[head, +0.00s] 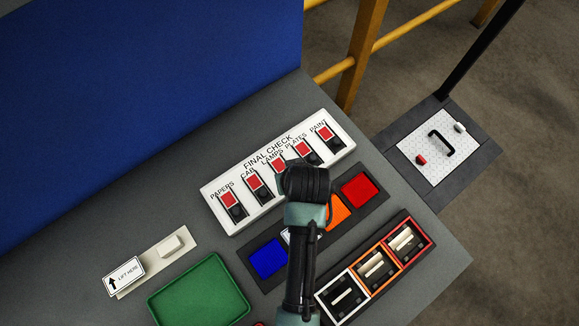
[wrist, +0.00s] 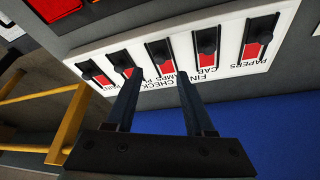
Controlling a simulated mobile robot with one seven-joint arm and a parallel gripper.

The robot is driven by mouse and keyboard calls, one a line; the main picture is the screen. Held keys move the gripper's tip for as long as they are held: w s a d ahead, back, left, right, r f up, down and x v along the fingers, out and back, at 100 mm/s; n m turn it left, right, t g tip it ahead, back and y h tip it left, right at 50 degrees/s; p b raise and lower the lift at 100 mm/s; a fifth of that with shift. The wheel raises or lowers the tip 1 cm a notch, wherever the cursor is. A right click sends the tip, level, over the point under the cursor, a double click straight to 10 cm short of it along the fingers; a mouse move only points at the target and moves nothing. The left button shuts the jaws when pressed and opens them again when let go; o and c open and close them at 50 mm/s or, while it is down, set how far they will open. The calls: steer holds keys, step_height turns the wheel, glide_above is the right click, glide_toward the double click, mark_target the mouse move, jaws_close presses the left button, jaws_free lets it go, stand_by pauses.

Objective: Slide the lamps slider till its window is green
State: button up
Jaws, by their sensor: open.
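The white FINAL CHECK panel (head: 215,192) holds a row of sliders labelled PAPERS, CAB, LAMPS, PLATES and PAINT. The lamps slider is the middle one, and its window (head: 279,165) shows red in the head view. My arm hides its knob there. In the wrist view the panel is upside down, and the lamps slider's dark knob (wrist: 156,48) is at the far end of its slot, with red beside it. My gripper (wrist: 158,76) is open and empty, its fingers to either side of the lamps slot in the picture. I cannot tell whether they touch anything.
The neighbouring cab slider (head: 254,182) and plates slider (head: 303,150) also show red, close on either side. Coloured pads, including a red one (head: 360,191), lie in front of the panel. A green tray (head: 242,310) and a blue wall (head: 150,90) flank the work area.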

steer(key=shift+x, duration=2.95)
jaws_close()
steer(key=shift+w, duration=0.1)
